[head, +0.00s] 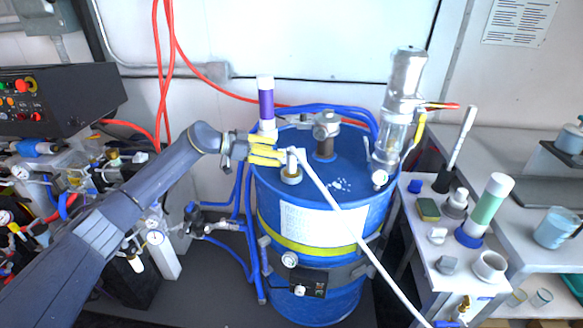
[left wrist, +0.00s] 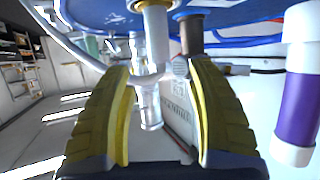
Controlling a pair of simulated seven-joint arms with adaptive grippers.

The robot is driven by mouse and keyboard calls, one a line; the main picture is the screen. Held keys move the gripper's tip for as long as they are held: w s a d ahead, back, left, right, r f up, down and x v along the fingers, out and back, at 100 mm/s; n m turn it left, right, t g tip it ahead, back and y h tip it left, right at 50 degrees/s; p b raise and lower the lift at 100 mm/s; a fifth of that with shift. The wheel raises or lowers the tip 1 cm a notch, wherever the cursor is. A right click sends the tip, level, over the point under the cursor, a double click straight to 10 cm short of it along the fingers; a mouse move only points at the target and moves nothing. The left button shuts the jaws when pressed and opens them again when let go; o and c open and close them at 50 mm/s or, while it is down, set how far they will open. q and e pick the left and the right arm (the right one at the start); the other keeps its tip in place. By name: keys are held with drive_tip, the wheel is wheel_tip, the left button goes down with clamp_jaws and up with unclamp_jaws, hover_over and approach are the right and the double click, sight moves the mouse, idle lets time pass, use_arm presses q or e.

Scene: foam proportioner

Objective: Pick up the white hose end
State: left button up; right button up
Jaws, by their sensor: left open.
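The white hose end (head: 295,157) stands upright at a fitting (head: 291,175) on top of the blue drum (head: 345,172). Its white hose (head: 350,231) slopes down to the lower right across the drum's front. My left gripper (head: 281,154) is open just left of the hose end. In the left wrist view, the two yellow fingers (left wrist: 157,72) are spread, with a pale upright tube (left wrist: 157,35), apparently the hose end, in line with the gap. I cannot tell whether it is fully between the fingers. My right gripper is in neither view.
A purple and white cylinder (head: 266,103) stands close behind my left gripper; it also shows in the left wrist view (left wrist: 298,95). A metal and clear pump unit (head: 399,105) rises on the drum's right. A side table (head: 431,252) holds small items, including a green and white bottle (head: 489,205).

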sight(291, 155)
use_arm(q)
drive_tip(key=shift+x, duration=3.4)
drive_tip(key=shift+f, duration=0.1)
drive_tip(key=shift+c, duration=0.5)
clamp_jaws()
